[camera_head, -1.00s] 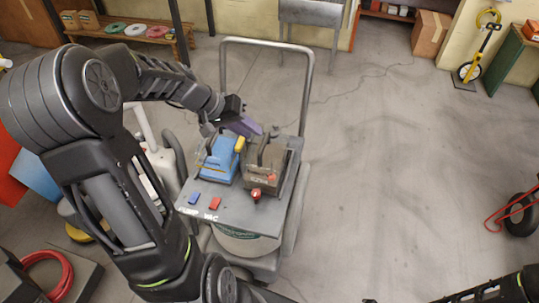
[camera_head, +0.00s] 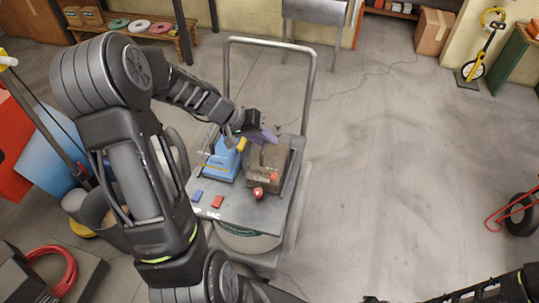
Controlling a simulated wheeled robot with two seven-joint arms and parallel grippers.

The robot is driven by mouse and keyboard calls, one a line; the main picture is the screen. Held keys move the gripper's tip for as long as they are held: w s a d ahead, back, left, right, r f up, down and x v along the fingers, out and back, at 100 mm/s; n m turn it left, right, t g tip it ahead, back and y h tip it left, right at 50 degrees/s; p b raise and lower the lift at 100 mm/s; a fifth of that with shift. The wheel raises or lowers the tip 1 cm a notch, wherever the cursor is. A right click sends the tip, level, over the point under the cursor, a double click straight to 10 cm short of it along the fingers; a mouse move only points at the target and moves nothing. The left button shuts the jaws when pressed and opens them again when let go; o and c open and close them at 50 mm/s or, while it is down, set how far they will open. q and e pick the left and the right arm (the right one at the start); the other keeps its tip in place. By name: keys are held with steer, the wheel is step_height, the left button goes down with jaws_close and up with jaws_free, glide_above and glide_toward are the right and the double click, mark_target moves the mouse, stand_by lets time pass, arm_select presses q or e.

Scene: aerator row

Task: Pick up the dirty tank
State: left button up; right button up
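The dirty tank (camera_head: 267,174), a brown, grimy block with a red part at its front, stands upright on the top of a grey cart (camera_head: 233,207). A clean blue tank (camera_head: 222,163) with a yellow part stands just left of it. My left gripper (camera_head: 267,134), with purplish fingers, is over the far end of the dirty tank, pointing right. I cannot tell whether it touches the tank or how far its fingers are apart. Part of my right arm shows at the bottom right corner; its gripper is out of view.
The cart's tall handle frame (camera_head: 308,95) rises behind and right of the tanks. Blue (camera_head: 196,196) and red (camera_head: 217,202) pieces are on the cart's front edge. A bucket (camera_head: 103,215) stands left of my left arm. The floor right of the cart is clear.

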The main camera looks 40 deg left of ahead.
arm_select(q)
steer(key=shift+w+d+f, duration=0.15)
steer(key=shift+w+f, duration=0.1)
steer(key=shift+f, duration=0.25)
steer(key=shift+c, duration=0.3)
jaws_close()
stand_by(1.0)
steer(key=shift+w+r, duration=0.1)
steer(key=shift+r, duration=0.05)
